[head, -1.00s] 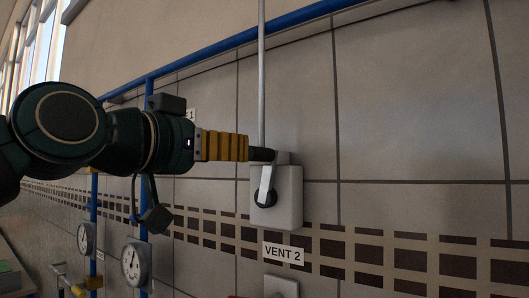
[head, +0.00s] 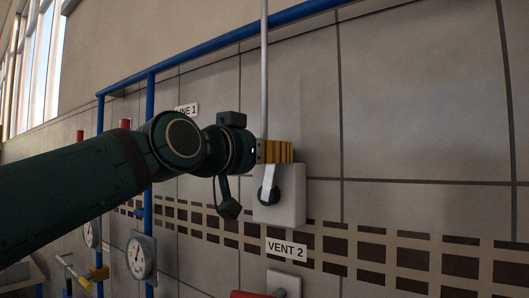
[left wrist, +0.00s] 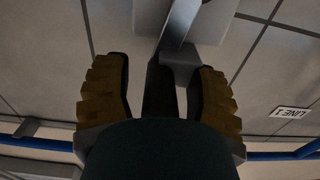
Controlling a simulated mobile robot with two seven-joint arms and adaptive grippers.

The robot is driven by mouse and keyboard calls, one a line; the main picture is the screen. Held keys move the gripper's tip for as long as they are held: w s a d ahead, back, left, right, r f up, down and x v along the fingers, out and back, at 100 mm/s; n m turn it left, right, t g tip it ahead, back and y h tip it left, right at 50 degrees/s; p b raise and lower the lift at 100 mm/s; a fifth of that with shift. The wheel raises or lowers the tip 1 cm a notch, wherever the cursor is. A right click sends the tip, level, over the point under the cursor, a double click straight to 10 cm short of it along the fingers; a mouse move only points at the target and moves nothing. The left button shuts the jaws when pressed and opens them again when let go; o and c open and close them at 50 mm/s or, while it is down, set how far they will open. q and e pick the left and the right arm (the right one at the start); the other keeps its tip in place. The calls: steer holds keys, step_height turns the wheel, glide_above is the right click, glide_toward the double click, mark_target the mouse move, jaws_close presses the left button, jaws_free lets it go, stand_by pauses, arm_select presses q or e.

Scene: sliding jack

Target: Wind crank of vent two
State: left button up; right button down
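The crank (head: 268,178) of vent two is a pale metal arm on a dark hub (head: 268,197), pointing almost straight up. It is on a white box (head: 290,207) on the wall above the "VENT 2" label (head: 286,249). My left gripper (head: 288,151), with yellow ribbed fingers, is at the top of the crank. In the left wrist view its fingers (left wrist: 158,75) are apart, one each side of the dark crank handle (left wrist: 160,95), with visible gaps. The head view hides the handle behind the fingers. My right gripper is not in view.
A thin vertical rod (head: 264,75) rises above the box. A blue pipe (head: 220,50) runs along the wall to the left, with a round gauge (head: 140,257) below. A red part (head: 250,294) and a second box (head: 284,283) are under the label. The wall to the right is clear.

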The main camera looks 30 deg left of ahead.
arm_select(q)
jaws_close()
steer(key=shift+a+r+n+b, duration=0.1)
steer(key=shift+a+n+b, duration=0.2)
steer(key=shift+a+n, duration=0.45)
steer(key=shift+d, duration=0.15)
jaws_free()
steer(key=s, duration=0.8)
steer(key=s+a, duration=0.1)
steer(key=s, duration=0.3)
